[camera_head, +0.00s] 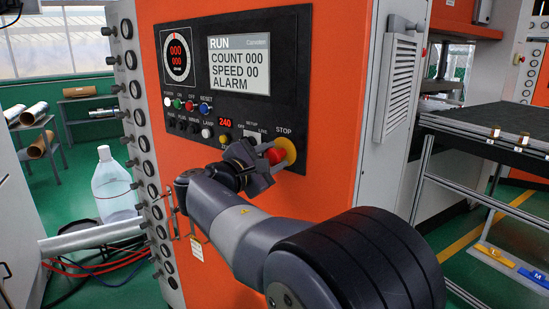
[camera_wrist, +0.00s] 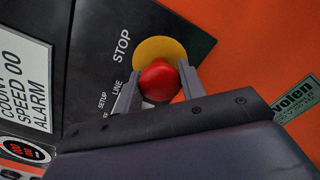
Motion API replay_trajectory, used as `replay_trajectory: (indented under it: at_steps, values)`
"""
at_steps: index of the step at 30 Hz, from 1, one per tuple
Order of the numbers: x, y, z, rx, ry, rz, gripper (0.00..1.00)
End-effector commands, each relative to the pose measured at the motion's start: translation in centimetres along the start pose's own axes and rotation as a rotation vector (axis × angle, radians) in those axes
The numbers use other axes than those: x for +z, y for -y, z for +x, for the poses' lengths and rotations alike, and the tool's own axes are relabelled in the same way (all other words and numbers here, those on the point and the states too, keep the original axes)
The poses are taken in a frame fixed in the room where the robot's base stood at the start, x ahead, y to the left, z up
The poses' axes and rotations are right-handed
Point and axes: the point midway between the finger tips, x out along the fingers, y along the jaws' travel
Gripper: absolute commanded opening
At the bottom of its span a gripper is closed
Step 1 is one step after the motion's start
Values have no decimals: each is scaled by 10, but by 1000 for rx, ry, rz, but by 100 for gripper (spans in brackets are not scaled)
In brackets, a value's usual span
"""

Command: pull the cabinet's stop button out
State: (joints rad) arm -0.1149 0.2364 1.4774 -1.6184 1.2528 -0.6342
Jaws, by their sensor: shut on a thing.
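The red stop button (camera_head: 274,155) sits on its yellow round plate (camera_head: 287,150) at the lower right of the black panel on the orange cabinet (camera_head: 335,120). In the wrist view the red button (camera_wrist: 158,80) stands before the yellow plate (camera_wrist: 160,50), under the word STOP. My gripper (camera_head: 265,163) is at the button. In the wrist view its two grey fingers (camera_wrist: 158,88) are on either side of the red head and shut on it. The button's lower part is hidden by my gripper, so I cannot tell how far out it is.
Small coloured buttons and switches (camera_head: 190,106) lie left of the stop button, below the display (camera_head: 239,64). A dark conveyor table (camera_head: 490,130) stands at the right. A large clear bottle (camera_head: 112,185) stands at the left, near hoses. Green floor shows on both sides.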

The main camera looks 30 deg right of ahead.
Motion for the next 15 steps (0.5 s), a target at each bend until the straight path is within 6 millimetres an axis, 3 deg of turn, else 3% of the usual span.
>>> replay_trajectory:
  at_steps: [2,3,11,15]
  values:
    - [0,0,0,-2,0,0,0]
    - [0,1,0,-2,0,-1,39]
    - [0,0,0,-1,0,-1,60]
    - [0,0,0,-1,0,-1,60]
